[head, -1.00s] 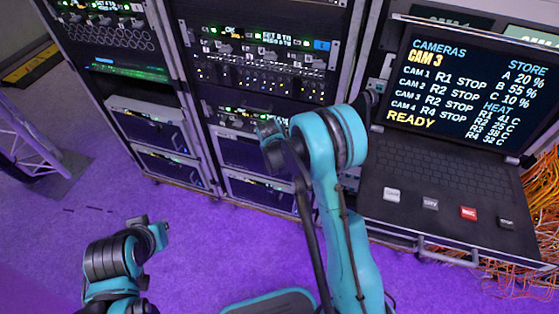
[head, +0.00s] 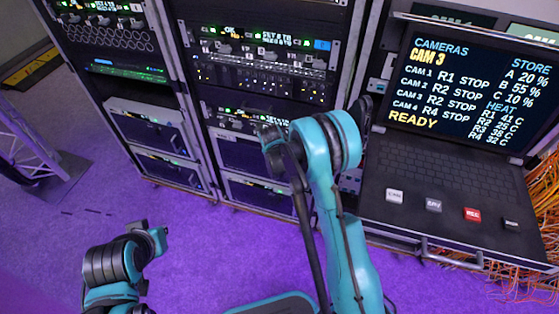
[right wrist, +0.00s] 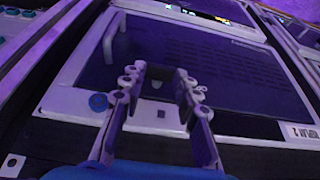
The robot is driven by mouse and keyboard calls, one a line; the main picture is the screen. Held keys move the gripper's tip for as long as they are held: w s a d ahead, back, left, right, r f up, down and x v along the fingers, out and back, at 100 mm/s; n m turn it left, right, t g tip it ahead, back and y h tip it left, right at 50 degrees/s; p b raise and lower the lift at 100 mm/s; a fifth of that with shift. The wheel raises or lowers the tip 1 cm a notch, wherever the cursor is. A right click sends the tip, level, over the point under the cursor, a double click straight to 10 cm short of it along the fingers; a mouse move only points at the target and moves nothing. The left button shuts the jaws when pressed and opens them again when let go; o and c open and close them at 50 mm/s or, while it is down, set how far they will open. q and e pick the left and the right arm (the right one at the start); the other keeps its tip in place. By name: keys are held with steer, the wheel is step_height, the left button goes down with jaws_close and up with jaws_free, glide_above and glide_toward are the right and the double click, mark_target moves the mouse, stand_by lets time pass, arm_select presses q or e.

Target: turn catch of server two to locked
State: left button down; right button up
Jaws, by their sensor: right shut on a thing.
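In the right wrist view my right gripper (right wrist: 160,78) is at the lower front of a dark panel in a pale frame. Its two fingers stand apart, closed on a small catch (right wrist: 157,85), of which only a pale spot shows between the tips. A label ending in "2" (right wrist: 302,131) is on the frame to the right. In the head view my right gripper is mostly hidden behind my arm, in front of the middle rack's lower units (head: 240,150). My left gripper (head: 158,235) hangs low over the floor, away from the racks; its jaw gap is unclear.
A console (head: 445,200) with a lit screen (head: 470,90) and several coloured keys stands right of my right arm. Another rack (head: 110,50) stands at the left, beside a truss foot (head: 50,180). Orange cables (head: 510,270) hang at the lower right. The purple floor in front is clear.

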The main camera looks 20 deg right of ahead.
steer(key=shift+s+d+m+t+y, duration=0.15)
steer(key=shift+d+m+t+y, duration=0.1)
steer(key=shift+t+y, duration=0.25)
steer(key=shift+s+d+m+t+y, duration=0.1)
steer(key=shift+d+m+t+y, duration=0.15)
steer(key=shift+y, duration=0.45)
steer(key=shift+s+d+f+t+y, duration=0.1)
steer(key=shift+f+t+y, duration=0.05)
steer(key=shift+t+y, duration=0.5)
steer(key=shift+s+d+f+t+y, duration=0.15)
steer(key=shift+t+y, duration=0.35)
steer(key=shift+y, duration=0.25)
steer(key=shift+a+m, duration=0.1)
steer(key=shift+m, duration=0.2)
steer(key=o, duration=1.2)
steer(key=shift+c, duration=0.2)
steer(key=v, duration=0.7)
steer(key=shift+r, duration=0.2)
